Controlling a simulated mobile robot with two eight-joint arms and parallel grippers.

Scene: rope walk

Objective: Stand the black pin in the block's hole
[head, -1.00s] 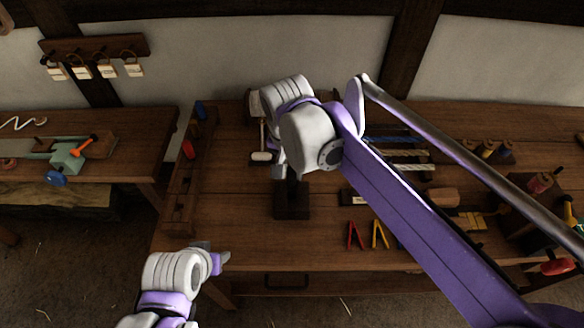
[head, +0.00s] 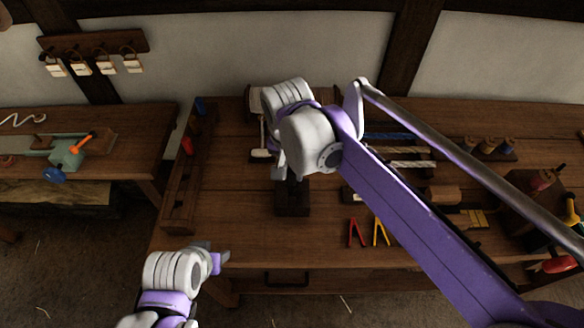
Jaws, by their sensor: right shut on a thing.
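The dark block (head: 292,209) stands on the workbench near the middle of the head view. My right gripper (head: 285,174) is directly above it, pointing down, and is shut on the black pin. The pin is mostly hidden by the gripper; a dark upright part shows just under the fingers, against the top of the block. I cannot tell whether its lower end is in the hole, and the hole is not visible. My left gripper (head: 216,256) is at the bench's front left edge, away from the block; its finger gap is unclear.
A long wooden rack (head: 180,200) runs along the bench's left side. Red (head: 356,233) and yellow (head: 380,233) V-shaped pieces lie right of the block. Rope lengths (head: 405,151) and spools (head: 487,147) lie behind my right arm. The bench in front of the block is clear.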

